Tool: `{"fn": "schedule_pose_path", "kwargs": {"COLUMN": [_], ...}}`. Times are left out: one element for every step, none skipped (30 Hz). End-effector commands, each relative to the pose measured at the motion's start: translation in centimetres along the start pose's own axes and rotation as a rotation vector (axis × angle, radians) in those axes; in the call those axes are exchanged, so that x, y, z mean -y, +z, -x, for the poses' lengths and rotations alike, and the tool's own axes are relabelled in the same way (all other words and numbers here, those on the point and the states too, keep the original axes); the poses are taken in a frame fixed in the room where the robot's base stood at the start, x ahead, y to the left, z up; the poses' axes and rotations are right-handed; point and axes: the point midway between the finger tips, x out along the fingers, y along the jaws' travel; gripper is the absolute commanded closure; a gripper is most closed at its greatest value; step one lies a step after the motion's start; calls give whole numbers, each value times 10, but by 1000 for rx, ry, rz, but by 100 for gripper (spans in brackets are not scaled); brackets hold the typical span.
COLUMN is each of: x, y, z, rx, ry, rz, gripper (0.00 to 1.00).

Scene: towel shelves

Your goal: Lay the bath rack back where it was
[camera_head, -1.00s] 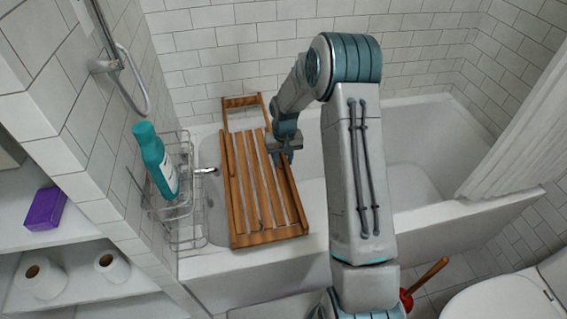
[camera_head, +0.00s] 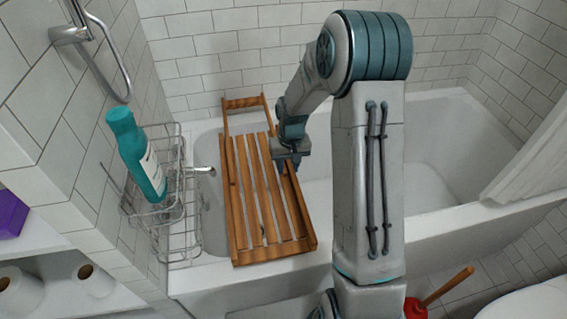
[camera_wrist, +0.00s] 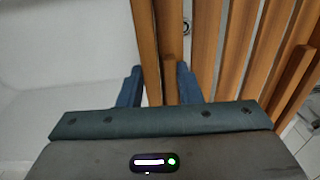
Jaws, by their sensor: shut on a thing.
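The wooden bath rack (camera_head: 257,200) is a slatted frame with a raised handle at its far end. It lies across the left part of the bathtub (camera_head: 440,215), its near end over the front rim. My gripper (camera_head: 291,158) is at the rack's right long side, toward the far end. In the wrist view, the fingers of my gripper (camera_wrist: 159,88) are on either side of the rack's side rail (camera_wrist: 148,45), shut on it. The slats (camera_wrist: 240,50) run away to the right of the fingers. Whether the rack touches the rim is hard to tell.
A wire basket (camera_head: 178,225) with a teal bottle (camera_head: 138,155) stands close to the rack's left. A showerhead rail (camera_head: 105,50) is on the left wall. Shelves with toilet rolls (camera_head: 85,275) are lower left. A red plunger (camera_head: 415,308) and white toilet stand lower right.

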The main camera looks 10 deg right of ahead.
Motion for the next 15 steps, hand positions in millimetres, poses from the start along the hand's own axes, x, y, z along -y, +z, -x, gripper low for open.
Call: {"fn": "schedule_pose_path", "kwargs": {"x": [0,1,2,2,3,4,5,6,7,7,7,8,9,9,9], "y": [3,5,6,8,9,10,10,10,11,11,11,11,11,11,11], "z": [-5,-6,-6,-6,-7,-7,-7,-7,-8,-8,-8,-9,-10,-11,-13], "rx": [-4,-4,-5,-5,-5,-4,-4,-4,-4,-4,-3,-3,-3,-3,-3], "ry": [0,-1,-1,-1,-1,-2,-2,-2,-2,-2,-2,-2,-2,-2,-2], "rz": [1,1,3,4,5,7,9,10,12,13,14,15,16,17,17], "gripper": [100,100,100,100,100,100,100,100,100,100,100,100,100,100,100]}}
